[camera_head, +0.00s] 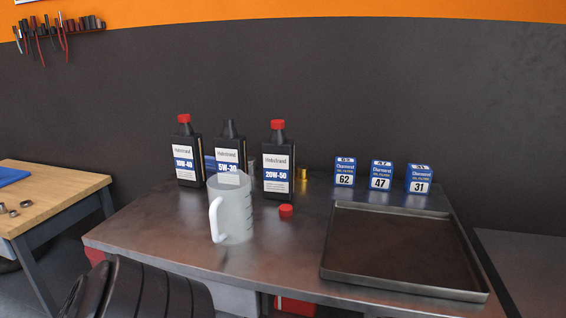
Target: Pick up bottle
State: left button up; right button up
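Three black oil bottles stand upright in a row at the back of the metal table (300,238). The left bottle (187,163), labelled 10W-40, has a red cap. The middle bottle (230,152), labelled 5W-30, has no red cap, and its lower front is partly behind a jug. The right bottle (277,166), labelled 20W-50, has a red cap. A loose red cap (286,210) lies on the table in front of the right bottle. Neither of my grippers is in view.
A translucent white jug (235,212) stands before the bottles, handle left. Boxes marked 62 (344,172), 47 (381,175) and 31 (419,179) stand behind a shallow tray (325,257). A small gold object (303,178) sits behind. A dark ribbed shape (145,293) fills the lower left.

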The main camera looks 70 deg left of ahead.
aim_at(230, 147)
jog(key=k, duration=0.9)
jog(key=u, duration=0.3)
